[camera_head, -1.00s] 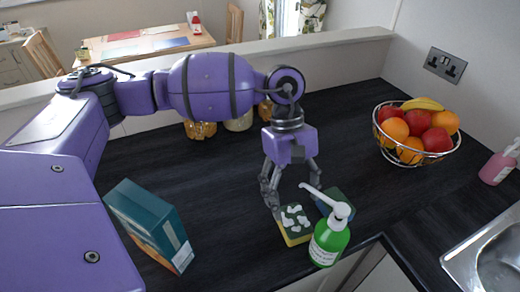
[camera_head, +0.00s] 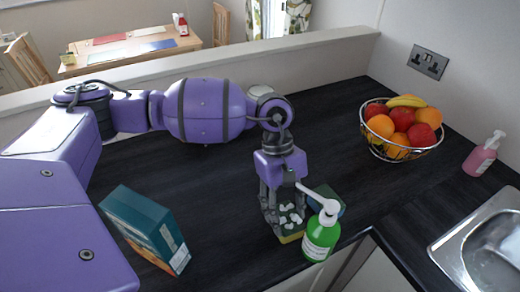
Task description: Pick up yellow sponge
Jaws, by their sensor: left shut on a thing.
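The yellow sponge (camera_head: 290,238) has a dark top with white bits on it and is on the dark worktop near its front edge. My left gripper (camera_head: 284,216) points down over it, with its fingers closed in on the sponge. The sponge shows between and below the fingers; whether it is clear of the worktop I cannot tell. My right gripper is not in view.
A green pump bottle (camera_head: 321,238) stands just right of the sponge, its white nozzle near my fingers. A dark blue-green sponge (camera_head: 328,196) lies behind it. A teal box (camera_head: 147,226) stands left. A fruit basket (camera_head: 402,130), pink bottle (camera_head: 482,155) and sink (camera_head: 480,250) are right.

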